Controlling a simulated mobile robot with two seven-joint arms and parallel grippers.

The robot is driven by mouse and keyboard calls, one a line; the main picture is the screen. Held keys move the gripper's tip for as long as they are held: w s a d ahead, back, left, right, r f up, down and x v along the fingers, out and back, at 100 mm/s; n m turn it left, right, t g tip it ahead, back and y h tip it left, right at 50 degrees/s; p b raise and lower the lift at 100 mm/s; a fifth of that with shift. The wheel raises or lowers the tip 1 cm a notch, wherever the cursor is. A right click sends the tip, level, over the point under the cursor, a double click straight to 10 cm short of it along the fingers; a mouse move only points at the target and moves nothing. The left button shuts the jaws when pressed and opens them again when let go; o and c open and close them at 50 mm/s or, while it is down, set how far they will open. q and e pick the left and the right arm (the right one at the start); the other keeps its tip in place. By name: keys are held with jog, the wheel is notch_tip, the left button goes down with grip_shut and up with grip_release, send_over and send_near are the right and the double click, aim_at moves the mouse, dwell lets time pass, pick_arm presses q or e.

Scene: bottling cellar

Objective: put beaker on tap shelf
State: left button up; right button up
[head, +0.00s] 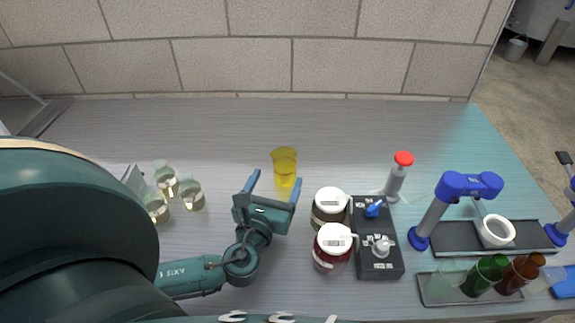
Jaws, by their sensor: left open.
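A yellow see-through beaker (285,162) stands upright on the grey worktop in the middle of the head view. My left gripper (275,184) is open just in front of the beaker, its two blue fingers pointing at it. The right finger overlaps or lies close beside the beaker's lower part; I cannot tell whether they touch. Nothing is held. I cannot make out a tap shelf for certain in this view. My right gripper is not in view.
Several glass flasks (191,194) stand at the left. Two lidded jars (330,207) and a dark control box (377,240) are close right of my gripper. Further right are a red-capped cylinder (397,180), a blue-armed device (467,185) and a tray of coloured glasses (452,299).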

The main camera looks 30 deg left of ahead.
aim_at(288, 151)
pick_arm(q)
jog(key=p+x, duration=0.1)
jog(key=x, duration=0.8)
jog(key=shift+w+a, duration=0.1)
jog(key=shift+w, duration=0.1)
jog(key=c, duration=1.1)
jog(key=shift+c, duration=0.3)
jog(key=shift+r, duration=0.15)
